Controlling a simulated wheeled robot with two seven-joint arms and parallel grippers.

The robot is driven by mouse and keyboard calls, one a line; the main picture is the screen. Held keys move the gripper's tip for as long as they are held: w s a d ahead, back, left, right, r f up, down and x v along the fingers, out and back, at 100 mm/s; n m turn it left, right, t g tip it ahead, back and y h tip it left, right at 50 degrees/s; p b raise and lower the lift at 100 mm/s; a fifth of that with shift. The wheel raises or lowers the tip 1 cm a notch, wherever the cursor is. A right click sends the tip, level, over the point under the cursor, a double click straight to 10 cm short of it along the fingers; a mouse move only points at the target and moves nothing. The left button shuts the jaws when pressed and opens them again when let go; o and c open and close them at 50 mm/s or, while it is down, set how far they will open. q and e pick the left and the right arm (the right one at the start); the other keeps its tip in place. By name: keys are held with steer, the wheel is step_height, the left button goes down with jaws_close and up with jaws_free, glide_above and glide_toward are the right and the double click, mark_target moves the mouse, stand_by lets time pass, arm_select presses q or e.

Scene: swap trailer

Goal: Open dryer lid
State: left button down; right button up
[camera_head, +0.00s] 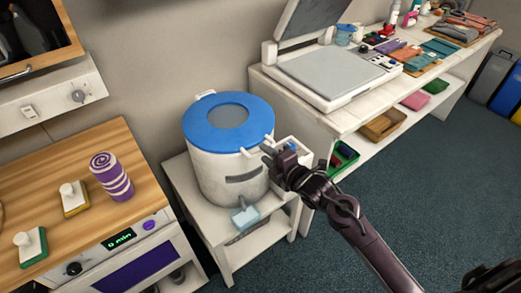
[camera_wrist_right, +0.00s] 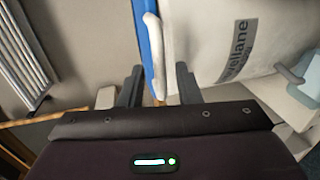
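The dryer (camera_head: 228,178) is a white drum with dark lettering on its side, standing on a small white stand in the head view. Its blue ring-shaped lid (camera_head: 205,140) with a grey centre lies flat on top, shut. A white handle (camera_wrist_right: 153,50) juts from the lid's edge. My right gripper (camera_head: 266,151) is at the lid's front right edge, beside this handle. In the right wrist view its two fingers (camera_wrist_right: 160,85) are apart, with the lid edge and handle showing in the gap, and nothing is gripped.
A light blue lever (camera_head: 245,216) sits low on the dryer's front. A wooden counter (camera_head: 85,225) with a purple striped roll (camera_head: 112,178) stands left. A white bench (camera_head: 430,85) with a flat press (camera_head: 330,72), its cover raised, stands right. Open floor lies in front.

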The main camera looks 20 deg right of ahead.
steer(key=shift+x, duration=1.4)
steer(key=shift+a, duration=0.1)
jaws_close()
